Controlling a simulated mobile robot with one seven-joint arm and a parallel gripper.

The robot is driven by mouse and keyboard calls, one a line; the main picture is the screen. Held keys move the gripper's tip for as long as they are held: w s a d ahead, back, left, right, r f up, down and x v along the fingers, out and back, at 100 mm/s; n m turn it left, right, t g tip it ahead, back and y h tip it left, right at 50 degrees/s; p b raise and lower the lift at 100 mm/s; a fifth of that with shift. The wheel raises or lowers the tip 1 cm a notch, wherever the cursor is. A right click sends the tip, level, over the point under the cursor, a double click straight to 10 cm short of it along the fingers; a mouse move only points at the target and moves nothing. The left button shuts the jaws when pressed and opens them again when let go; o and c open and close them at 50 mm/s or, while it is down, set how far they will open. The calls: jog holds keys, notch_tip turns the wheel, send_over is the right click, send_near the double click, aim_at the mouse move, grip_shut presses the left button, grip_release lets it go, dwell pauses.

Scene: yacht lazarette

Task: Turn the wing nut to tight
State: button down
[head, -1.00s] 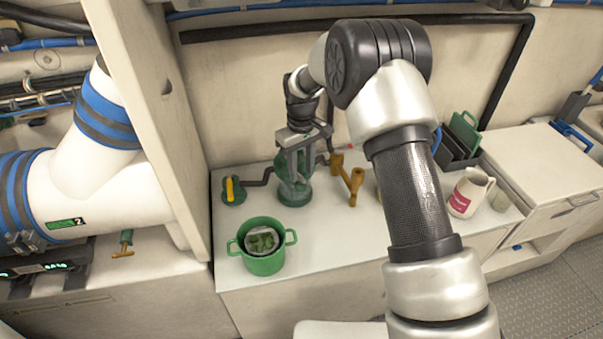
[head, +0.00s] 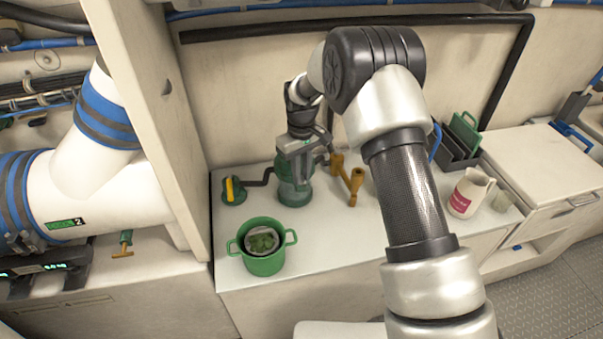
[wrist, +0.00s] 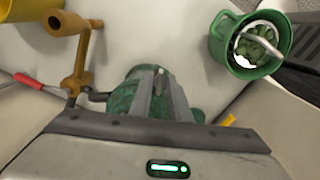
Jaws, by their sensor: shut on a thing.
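A green, partly clear strainer-like body (head: 293,192) stands upright on the white counter, left of the brown pipe piece. It also shows in the wrist view (wrist: 122,100), behind my fingers. My gripper (head: 297,172) points down at the top of this body. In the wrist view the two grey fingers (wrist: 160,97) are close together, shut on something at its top. I take this to be the wing nut, but it is hidden between the fingers and I cannot make out its shape or how far it is turned.
A green pot (head: 264,262) with green pieces inside stands in front. A green valve with a yellow handle (head: 230,189) is to the left, and a brown pipe piece (head: 353,186) to the right. A white jug (head: 468,192) stands farther right. The front middle counter is clear.

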jog(key=m+b, duration=0.1)
jog(key=m, duration=0.4)
jog(key=shift+a+m, duration=0.1)
jog(key=shift+m, duration=0.2)
jog(key=m, duration=0.5)
jog(key=shift+a+m, duration=0.1)
jog(key=shift+m, duration=0.3)
jog(key=c, duration=1.7)
grip_release()
jog(key=shift+r, duration=0.1)
notch_tip(320, 180, up, 17)
jog(key=shift+r+p, duration=0.2)
jog(key=shift+p, duration=0.15)
